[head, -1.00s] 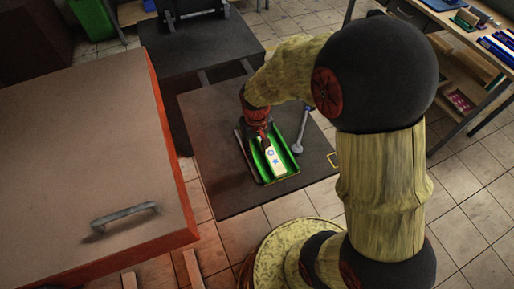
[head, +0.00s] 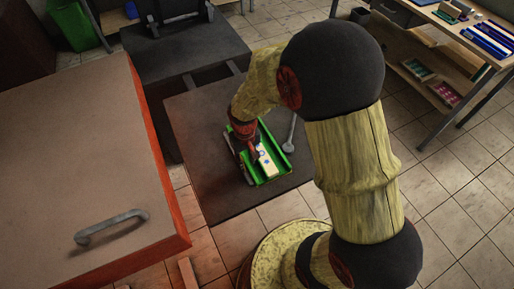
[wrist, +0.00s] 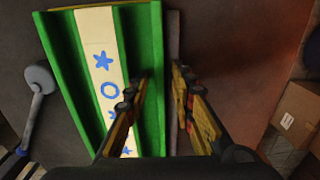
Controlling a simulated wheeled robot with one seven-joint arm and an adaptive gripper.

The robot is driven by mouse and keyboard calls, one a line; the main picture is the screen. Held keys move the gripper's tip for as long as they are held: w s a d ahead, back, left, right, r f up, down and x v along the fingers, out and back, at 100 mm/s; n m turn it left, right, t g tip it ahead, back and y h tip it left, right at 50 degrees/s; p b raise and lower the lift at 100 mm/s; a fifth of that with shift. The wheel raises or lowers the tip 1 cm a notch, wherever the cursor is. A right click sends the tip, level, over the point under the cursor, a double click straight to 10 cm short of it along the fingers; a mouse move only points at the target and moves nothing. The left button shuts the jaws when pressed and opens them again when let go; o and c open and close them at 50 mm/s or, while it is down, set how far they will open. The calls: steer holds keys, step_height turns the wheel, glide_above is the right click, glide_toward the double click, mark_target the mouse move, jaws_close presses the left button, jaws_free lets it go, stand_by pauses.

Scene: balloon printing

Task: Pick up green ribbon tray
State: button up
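The green ribbon tray (head: 281,161) lies on a dark tabletop, with a cream ribbon (head: 266,163) bearing blue shapes along its middle. In the wrist view the tray (wrist: 133,25) fills the upper left, with the ribbon (wrist: 100,45) showing a blue star and ring. My gripper (wrist: 160,80) is open and points down at the tray. One finger is over the tray's inside and the other is outside its right wall, so the wall lies between them. In the head view my gripper (head: 253,153) covers part of the tray's left side; contact cannot be told.
A grey hammer-like tool (head: 290,140) lies close beside the tray, also in the wrist view (wrist: 40,80). A large brown-topped red cabinet (head: 90,150) with a handle stands left. A shelf table (head: 420,40) holds small items at upper right. A cardboard box (wrist: 297,115) sits lower.

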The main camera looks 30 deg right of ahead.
jaws_close()
steer(key=shift+r, duration=0.15)
stand_by(0.6)
